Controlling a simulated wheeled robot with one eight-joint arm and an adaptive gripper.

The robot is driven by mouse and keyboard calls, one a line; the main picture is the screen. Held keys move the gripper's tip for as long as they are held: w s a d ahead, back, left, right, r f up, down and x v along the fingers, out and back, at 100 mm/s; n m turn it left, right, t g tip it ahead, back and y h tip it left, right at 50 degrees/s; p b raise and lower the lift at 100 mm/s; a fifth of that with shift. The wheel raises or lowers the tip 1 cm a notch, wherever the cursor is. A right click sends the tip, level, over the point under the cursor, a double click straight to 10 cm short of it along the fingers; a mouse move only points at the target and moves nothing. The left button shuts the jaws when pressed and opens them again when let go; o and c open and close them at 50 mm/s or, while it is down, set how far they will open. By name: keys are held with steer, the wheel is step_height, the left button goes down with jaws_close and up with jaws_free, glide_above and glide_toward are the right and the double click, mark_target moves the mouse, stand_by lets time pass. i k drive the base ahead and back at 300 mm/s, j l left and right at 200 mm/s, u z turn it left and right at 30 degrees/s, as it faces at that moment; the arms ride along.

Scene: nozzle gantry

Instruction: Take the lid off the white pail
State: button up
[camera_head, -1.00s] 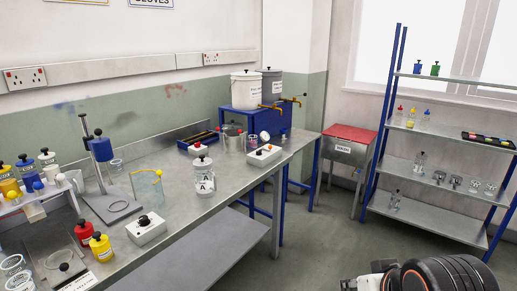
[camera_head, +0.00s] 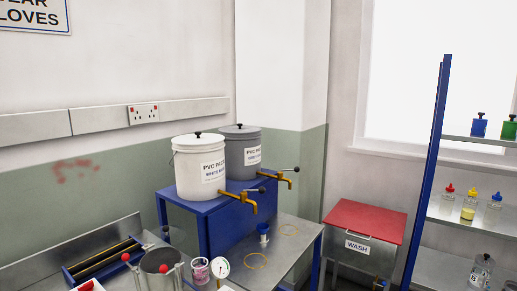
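The white pail (camera_head: 200,172) stands upright on a blue stand at the back, left of a grey pail. Its white lid (camera_head: 198,141) sits on top and has a small black knob (camera_head: 198,133) in the middle. A label reading PVC and a brass tap at the lower right show on its front. My gripper is not in view.
The grey pail (camera_head: 243,155) with its own lid stands close beside the white one on the blue stand (camera_head: 230,222). Brass taps (camera_head: 252,200) stick out in front. A steel pot (camera_head: 158,268), a dial gauge (camera_head: 221,266) and a small cup are on the bench before the stand. A red-topped WASH bin (camera_head: 365,222) is at right.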

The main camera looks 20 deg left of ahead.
mark_target(198, 138)
steer(key=i+l+u, duration=0.2)
steer(key=i, duration=0.2)
steer(key=i+u, duration=0.15)
steer(key=i, duration=0.2)
steer(key=i+l+u, duration=0.2)
steer(key=i, duration=0.2)
steer(key=i+u, duration=0.2)
steer(key=u, duration=0.25)
steer(key=i+l+u, duration=0.15)
steer(key=u, duration=0.25)
steer(key=i+l+u, duration=0.15)
steer(key=u, duration=0.3)
steer(key=i+l+u, duration=0.15)
steer(key=u, duration=0.3)
steer(key=l+u, duration=0.45)
steer(key=i+j, duration=0.05)
